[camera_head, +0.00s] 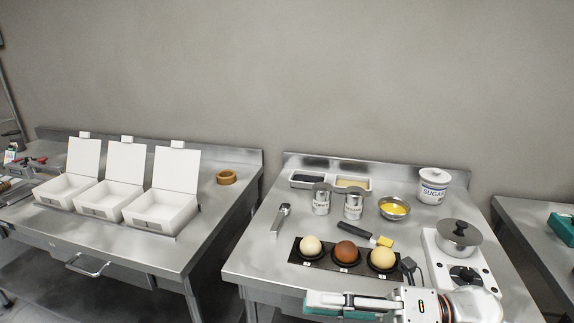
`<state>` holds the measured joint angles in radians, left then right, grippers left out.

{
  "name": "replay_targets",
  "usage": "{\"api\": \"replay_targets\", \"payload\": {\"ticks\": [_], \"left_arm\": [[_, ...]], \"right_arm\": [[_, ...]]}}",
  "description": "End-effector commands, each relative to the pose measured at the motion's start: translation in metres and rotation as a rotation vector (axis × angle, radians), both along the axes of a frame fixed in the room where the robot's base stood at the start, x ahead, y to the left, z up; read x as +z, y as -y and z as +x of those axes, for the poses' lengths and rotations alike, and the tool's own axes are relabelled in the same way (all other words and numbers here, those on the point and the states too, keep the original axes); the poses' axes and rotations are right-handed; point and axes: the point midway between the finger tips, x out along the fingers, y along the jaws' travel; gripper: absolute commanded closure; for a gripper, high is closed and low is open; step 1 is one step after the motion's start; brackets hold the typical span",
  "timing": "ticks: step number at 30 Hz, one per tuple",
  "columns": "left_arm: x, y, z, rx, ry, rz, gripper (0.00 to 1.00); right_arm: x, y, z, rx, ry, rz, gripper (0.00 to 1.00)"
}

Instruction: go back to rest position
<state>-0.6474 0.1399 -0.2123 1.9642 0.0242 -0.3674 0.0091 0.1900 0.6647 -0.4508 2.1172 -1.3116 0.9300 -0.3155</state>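My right gripper (345,301) is at the bottom edge of the camera_head view, in front of the right table. It points left, and its wrist has a small lit orange ring. A teal part shows along its fingers and is cut by the frame edge. I cannot tell whether the fingers are open or shut, or whether the teal part is something held. My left gripper is not in view.
The right steel table (262,258) holds a black tray (327,262) with three round pastries, a metal bowl (395,208), two shakers, a sugar jar (433,186) and a pot (458,236) on a burner. Three open white boxes (160,212) stand on the left table.

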Motion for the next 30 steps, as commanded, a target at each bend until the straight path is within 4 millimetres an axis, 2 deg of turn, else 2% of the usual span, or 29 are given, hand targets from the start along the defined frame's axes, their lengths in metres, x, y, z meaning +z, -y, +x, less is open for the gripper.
{"api": "replay_targets", "payload": {"ticks": [3,5,8,10,12,14,15,17,18,21,25,27,30], "left_arm": [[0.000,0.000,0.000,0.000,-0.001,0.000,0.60],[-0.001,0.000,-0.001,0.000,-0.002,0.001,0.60],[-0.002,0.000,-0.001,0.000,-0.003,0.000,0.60],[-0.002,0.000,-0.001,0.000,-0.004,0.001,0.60],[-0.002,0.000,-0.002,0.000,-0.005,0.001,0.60],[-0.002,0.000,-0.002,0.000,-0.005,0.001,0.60],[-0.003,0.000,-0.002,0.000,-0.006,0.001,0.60],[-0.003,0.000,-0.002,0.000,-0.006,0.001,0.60],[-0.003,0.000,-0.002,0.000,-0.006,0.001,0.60],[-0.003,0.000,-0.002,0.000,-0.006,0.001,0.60],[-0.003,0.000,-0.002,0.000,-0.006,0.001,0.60],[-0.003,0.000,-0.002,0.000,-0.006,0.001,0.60],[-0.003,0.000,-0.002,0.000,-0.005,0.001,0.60]], "right_arm": [[-0.003,0.010,0.029,-0.177,-0.273,0.268,0.67],[-0.016,0.023,0.047,-0.281,-0.422,0.388,0.67],[-0.058,0.054,0.072,-0.468,-0.687,0.566,0.67],[-0.100,0.076,0.081,-0.600,-0.873,0.665,0.67],[-0.145,0.096,0.080,-0.718,-1.038,0.742,0.67],[-0.184,0.109,0.073,-0.812,-1.171,0.792,0.67],[-0.209,0.117,0.066,-0.870,-1.257,0.823,0.67],[-0.246,0.127,0.051,-0.955,-1.377,0.859,0.67],[-0.270,0.132,0.039,-1.007,-1.456,0.880,0.67],[-0.320,0.140,0.007,-1.120,-1.626,0.916,0.67],[-0.362,0.144,-0.029,-1.221,-1.781,0.943,0.67],[-0.375,0.144,-0.042,-1.252,-1.833,0.949,0.67],[-0.385,0.144,-0.053,-1.276,-1.873,0.953,0.67]]}}
